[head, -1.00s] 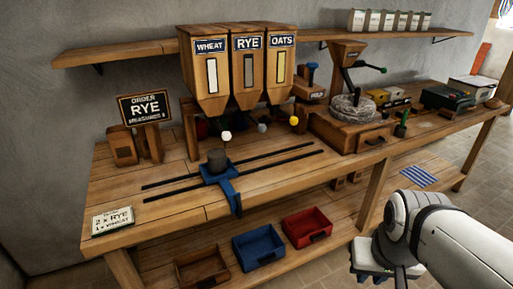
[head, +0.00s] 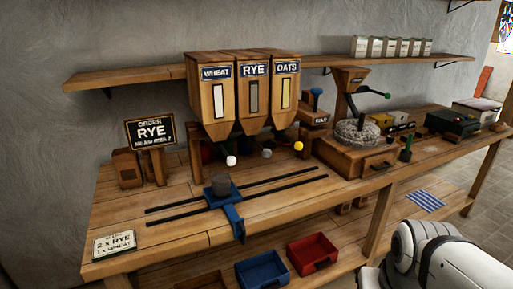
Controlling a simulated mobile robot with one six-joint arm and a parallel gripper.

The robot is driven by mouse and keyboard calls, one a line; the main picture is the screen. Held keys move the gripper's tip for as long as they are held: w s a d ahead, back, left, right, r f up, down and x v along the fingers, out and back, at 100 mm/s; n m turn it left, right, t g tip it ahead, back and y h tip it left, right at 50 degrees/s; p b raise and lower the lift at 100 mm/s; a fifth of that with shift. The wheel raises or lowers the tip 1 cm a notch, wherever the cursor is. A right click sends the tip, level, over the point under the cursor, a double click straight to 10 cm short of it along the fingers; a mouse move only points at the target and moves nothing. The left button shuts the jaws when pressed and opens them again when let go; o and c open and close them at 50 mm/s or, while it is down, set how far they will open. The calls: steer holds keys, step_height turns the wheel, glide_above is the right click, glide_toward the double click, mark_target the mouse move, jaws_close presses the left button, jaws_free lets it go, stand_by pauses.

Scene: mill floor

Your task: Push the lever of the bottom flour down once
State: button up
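Three wooden hoppers stand side by side over the bench: WHEAT (head: 213,108), RYE (head: 253,108) and OATS (head: 284,105). Lever knobs show below them: a white knob (head: 231,160), a grey knob (head: 266,153) and a yellow knob (head: 298,146). A card (head: 114,243) reads 2 x RYE, 1 x WHEAT. My white arm shows at the lower right; my gripper is out of frame.
A red bin (head: 312,256) and a blue bin (head: 262,272) sit on the lower shelf. A stone mill (head: 357,132) with a crank stands right of the hoppers. Further right are boxes and a small plant (head: 406,150).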

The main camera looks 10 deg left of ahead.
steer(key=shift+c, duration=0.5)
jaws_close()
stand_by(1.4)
